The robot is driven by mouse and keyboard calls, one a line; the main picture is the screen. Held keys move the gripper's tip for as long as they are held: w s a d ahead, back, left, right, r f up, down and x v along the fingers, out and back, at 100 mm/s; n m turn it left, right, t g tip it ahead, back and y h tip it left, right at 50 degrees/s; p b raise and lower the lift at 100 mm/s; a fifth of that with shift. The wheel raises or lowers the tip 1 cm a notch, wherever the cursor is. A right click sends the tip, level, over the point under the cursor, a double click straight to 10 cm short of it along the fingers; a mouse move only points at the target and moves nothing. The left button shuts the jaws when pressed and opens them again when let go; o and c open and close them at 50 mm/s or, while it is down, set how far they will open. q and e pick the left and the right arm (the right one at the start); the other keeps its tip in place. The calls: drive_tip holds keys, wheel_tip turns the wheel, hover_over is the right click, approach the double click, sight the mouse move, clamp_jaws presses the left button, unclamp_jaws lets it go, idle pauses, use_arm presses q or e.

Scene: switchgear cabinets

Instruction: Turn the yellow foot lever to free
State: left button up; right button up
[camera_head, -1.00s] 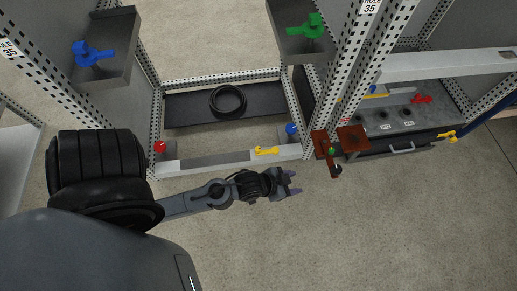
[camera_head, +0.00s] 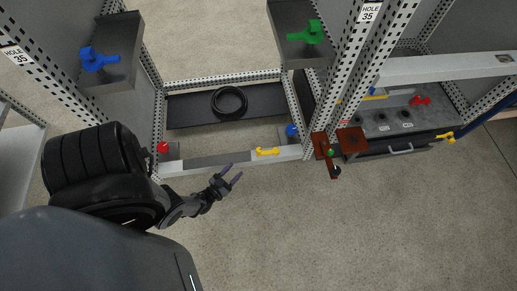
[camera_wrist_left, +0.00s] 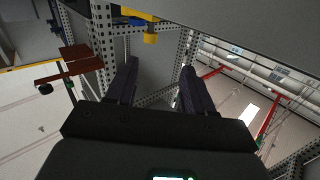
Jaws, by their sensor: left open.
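A yellow lever (camera_head: 267,151) sits on the low front rail of the left cabinet, right of the rail's middle, its handle lying along the rail. A yellow part (camera_wrist_left: 150,37) below a grey beam shows in the left wrist view; it looks like the same lever. My left gripper (camera_head: 233,173) is open and empty, in front of the rail and left of the lever, apart from it. Its two spread fingers (camera_wrist_left: 158,78) show in the left wrist view with nothing between them. Another yellow lever (camera_head: 446,135) is on the right cabinet. My right gripper is not in view.
A red knob (camera_head: 162,147) and a blue knob (camera_head: 291,130) stand near the rail's ends. A brown bracket (camera_head: 324,148) juts out right of the lever. A black cable coil (camera_head: 229,101) lies inside the cabinet. The floor in front is clear.

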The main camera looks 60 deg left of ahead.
use_arm(q)
drive_tip(key=n+y, duration=0.2)
approach(259, 149)
drive_tip(key=b+x, duration=0.2)
drive_tip(key=x, duration=0.7)
drive_tip(key=shift+f, duration=0.1)
drive_tip(key=shift+w+a, duration=0.2)
drive_tip(key=shift+w, duration=0.2)
clamp_jaws()
